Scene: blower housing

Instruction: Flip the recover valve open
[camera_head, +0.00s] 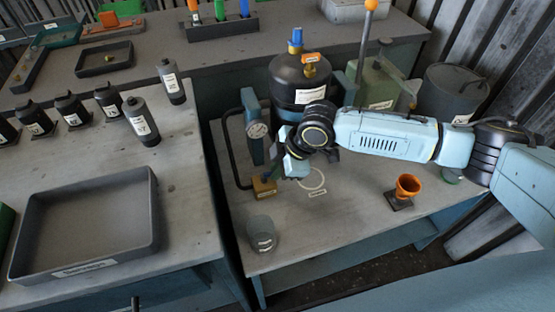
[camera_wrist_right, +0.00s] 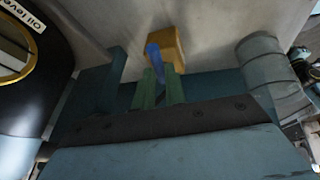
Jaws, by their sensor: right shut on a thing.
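A brass-coloured valve block (camera_head: 264,187) sits on the right bench below the gauge stand. In the right wrist view the block (camera_wrist_right: 165,48) carries a small blue lever (camera_wrist_right: 154,58). My right gripper (camera_head: 284,176) reaches down just right of the block, partly hidden by its own wrist. In the wrist view my right gripper's green fingers (camera_wrist_right: 160,88) are shut on the blue lever, one on each side. The lever points toward the gripper. Any writing on the valve is too small to read. My left gripper is not in view.
The gauge stand (camera_head: 255,128) with a black hose is close behind. A black tank (camera_head: 298,80) with blue and orange valves stands behind my wrist. A grey cup (camera_head: 262,233) is in front and an orange funnel (camera_head: 408,186) at the right. An empty tray (camera_head: 150,215) lies left.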

